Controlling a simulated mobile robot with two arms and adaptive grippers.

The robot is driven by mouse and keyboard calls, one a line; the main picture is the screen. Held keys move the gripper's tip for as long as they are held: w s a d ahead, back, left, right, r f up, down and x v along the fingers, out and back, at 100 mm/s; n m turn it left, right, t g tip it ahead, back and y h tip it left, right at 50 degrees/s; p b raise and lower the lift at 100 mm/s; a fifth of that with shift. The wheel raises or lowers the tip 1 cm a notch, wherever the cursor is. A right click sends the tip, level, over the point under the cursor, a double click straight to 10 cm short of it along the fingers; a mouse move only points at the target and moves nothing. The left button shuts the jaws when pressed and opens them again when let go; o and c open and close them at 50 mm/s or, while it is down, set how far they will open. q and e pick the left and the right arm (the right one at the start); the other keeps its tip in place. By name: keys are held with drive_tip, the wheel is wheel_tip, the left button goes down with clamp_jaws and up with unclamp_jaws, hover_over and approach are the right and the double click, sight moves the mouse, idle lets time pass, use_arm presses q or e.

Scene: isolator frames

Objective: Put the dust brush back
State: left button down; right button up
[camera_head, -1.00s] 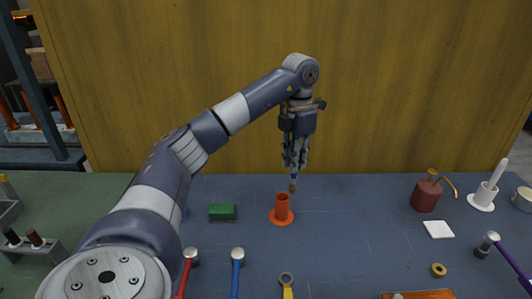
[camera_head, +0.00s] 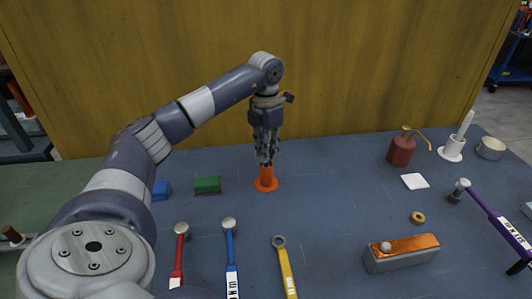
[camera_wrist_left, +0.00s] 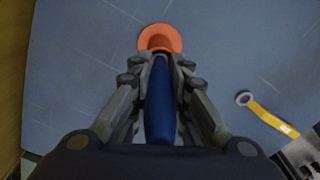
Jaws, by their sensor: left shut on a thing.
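The dust brush shows as a blue handle (camera_wrist_left: 160,105) between the fingers of my left gripper (camera_head: 266,155) in the wrist view. The gripper is shut on it and points down. In the head view the fingers hide most of the brush. An orange cup-shaped holder (camera_head: 266,184) with a round flange stands on the bench directly below the gripper. It also shows in the wrist view (camera_wrist_left: 160,32), beyond the handle. The brush's lower end is at the holder's mouth; how deep it sits inside I cannot tell. My right gripper is not in view.
A green block (camera_head: 208,185) and a blue block (camera_head: 161,191) lie left of the holder. Red (camera_head: 179,255), blue (camera_head: 231,258) and yellow (camera_head: 288,275) tools lie in front. A red oil can (camera_head: 401,151) and a white holder (camera_head: 452,153) stand right. A wooden wall is behind.

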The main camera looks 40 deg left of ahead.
use_arm(q)
drive_tip(key=shift+f, duration=1)
drive_tip(key=shift+f, duration=0.2)
drive_tip(key=c, duration=1.5)
unclamp_jaws()
drive_tip(key=shift+c, duration=0.2)
drive_tip(key=shift+r, duration=0.1)
wheel_tip(320, 180, up, 12)
drive_tip(key=shift+r, duration=0.2)
drive_tip(key=shift+f, duration=0.15)
